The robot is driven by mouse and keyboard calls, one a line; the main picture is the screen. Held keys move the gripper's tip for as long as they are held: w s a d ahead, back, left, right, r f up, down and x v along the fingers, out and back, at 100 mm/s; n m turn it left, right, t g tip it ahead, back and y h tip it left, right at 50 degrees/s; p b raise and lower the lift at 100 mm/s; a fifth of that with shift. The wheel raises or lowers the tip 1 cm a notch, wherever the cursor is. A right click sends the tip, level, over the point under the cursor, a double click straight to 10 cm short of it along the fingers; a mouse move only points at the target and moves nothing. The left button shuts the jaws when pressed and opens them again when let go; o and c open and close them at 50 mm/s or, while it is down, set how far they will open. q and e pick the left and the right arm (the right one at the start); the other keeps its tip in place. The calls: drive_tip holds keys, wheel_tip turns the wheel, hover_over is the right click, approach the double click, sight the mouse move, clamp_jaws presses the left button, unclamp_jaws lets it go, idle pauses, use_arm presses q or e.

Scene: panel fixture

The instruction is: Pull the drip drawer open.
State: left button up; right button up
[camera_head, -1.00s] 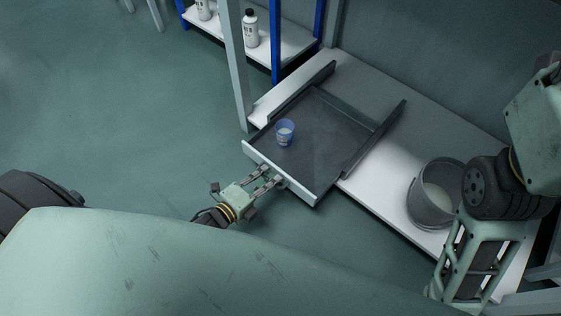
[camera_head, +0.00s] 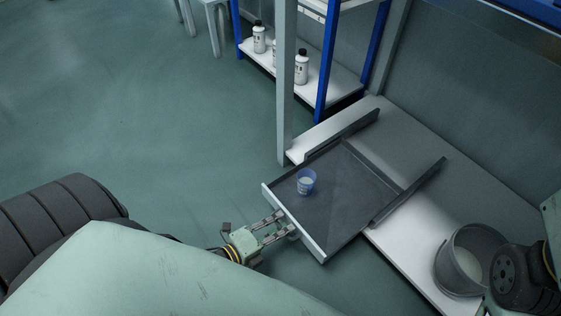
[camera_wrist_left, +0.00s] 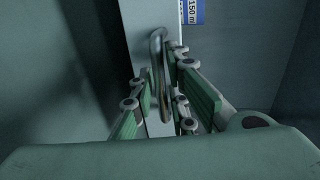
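The drip drawer (camera_head: 340,205) is a dark shallow tray with a white front (camera_head: 295,224). It stands partly out past the shelf edge, between two dark side rails. My left gripper (camera_head: 288,226) is at the middle of the white front. In the left wrist view, the curved metal handle (camera_wrist_left: 157,62) passes between my left gripper's fingers (camera_wrist_left: 160,90), which are closed about it. Exact finger contact is partly hidden. My right gripper is out of view.
A grey bucket (camera_head: 466,260) with pale contents stands on the white shelf (camera_head: 408,268) right of the drawer. A grey post (camera_head: 286,90) rises by the shelf's left corner. Several bottles stand on a blue-framed rack (camera_head: 327,80) behind.

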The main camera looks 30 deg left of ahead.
use_arm(q)
drive_tip(key=v, duration=1.2)
idle(0.6)
